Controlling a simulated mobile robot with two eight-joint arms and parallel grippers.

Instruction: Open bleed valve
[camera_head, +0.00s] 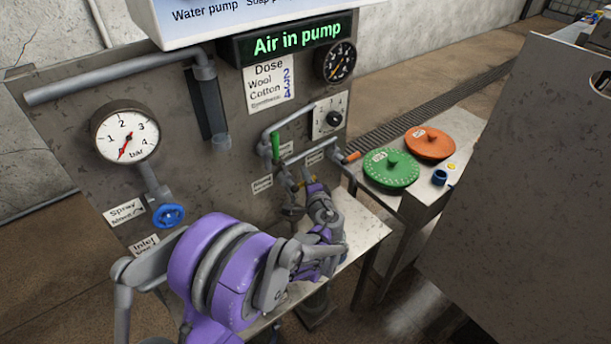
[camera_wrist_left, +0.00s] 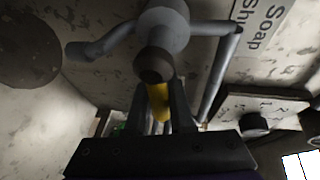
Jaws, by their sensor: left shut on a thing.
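A yellow lever (camera_wrist_left: 158,103) sticks out from a round grey pipe fitting (camera_wrist_left: 163,28) in the left wrist view. I take it to be the bleed valve's handle. My left gripper (camera_wrist_left: 163,120) is shut on it, with a dark finger on each side. The lit display (camera_head: 297,40) reads "Air in pump". My right gripper is in neither view.
A green handle (camera_head: 275,147) and an orange handle (camera_head: 353,156) sit on nearby pipes. A knob plate (camera_head: 331,117) is above. A blue valve wheel (camera_head: 168,215) and a pressure gauge (camera_head: 125,133) are at left. Green (camera_head: 391,168) and orange (camera_head: 429,142) discs lie at right.

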